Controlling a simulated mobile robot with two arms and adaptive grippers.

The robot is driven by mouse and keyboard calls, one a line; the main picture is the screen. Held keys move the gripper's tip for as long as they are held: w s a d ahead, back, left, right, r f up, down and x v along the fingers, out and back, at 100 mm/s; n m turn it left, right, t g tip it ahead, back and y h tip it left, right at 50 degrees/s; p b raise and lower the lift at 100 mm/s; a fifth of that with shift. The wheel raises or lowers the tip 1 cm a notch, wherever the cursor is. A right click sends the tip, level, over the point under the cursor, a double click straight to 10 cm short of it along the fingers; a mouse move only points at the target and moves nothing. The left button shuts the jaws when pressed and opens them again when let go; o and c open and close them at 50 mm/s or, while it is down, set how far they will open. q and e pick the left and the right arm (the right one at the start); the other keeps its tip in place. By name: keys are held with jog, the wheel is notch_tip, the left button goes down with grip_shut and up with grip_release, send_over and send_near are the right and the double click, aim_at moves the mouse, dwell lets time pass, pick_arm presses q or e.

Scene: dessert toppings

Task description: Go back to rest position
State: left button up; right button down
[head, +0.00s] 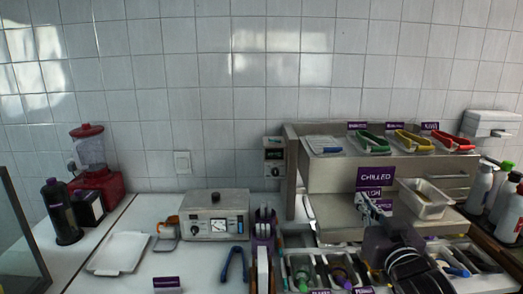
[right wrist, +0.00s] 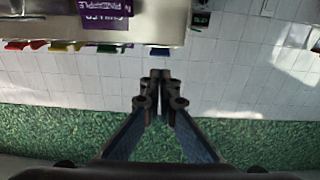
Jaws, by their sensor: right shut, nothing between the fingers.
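My right gripper (head: 366,207) is raised over the right part of the counter, in front of the purple CHILLED sign (head: 376,179). In the right wrist view its two fingers (right wrist: 160,78) meet at the tips with nothing between them. The sign shows upside down there (right wrist: 108,8). My right arm covers part of the topping bins below it. I cannot make out my left gripper in the head view.
A steel shelf (head: 331,178) carries trays with green, yellow and red tongs. A steel pan (head: 426,199) stands right of my gripper. Topping bins (head: 297,269) line the front. A white tray (head: 118,253), metal appliance (head: 214,214) and red blender (head: 97,182) stand left.

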jog(key=s+a+f+g, duration=0.1)
jog(key=s+f+g, duration=0.3)
jog(key=f, duration=0.5)
jog(key=s+f+g, duration=0.1)
jog(key=s+f, duration=0.6)
jog(key=f, duration=0.2)
jog(key=s+a+f+g, duration=0.1)
jog(key=s+f+g, duration=0.3)
jog(key=f, duration=0.5)
jog(key=s+a+f+n+g, duration=0.1)
jog(key=s+f+g, duration=0.2)
jog(key=s+f, duration=0.55)
jog(key=s+f+n+g, duration=0.1)
jog(key=s+f+g, duration=0.2)
jog(key=s, duration=1.1)
notch_tip(320, 180, down, 28)
jog(key=s+g, duration=0.1)
jog(key=s, duration=0.1)
pick_arm(q)
jog(key=shift+s+f+b, duration=0.35)
jog(key=shift+f+b, duration=0.05)
jog(key=shift+f, duration=0.05)
pick_arm(e)
jog(key=s+d+f+g, duration=0.1)
jog(key=s+d+f, duration=0.1)
jog(key=s+f, duration=1.3)
jog(key=shift+s+d, duration=0.4)
jog(key=shift+s, duration=0.4)
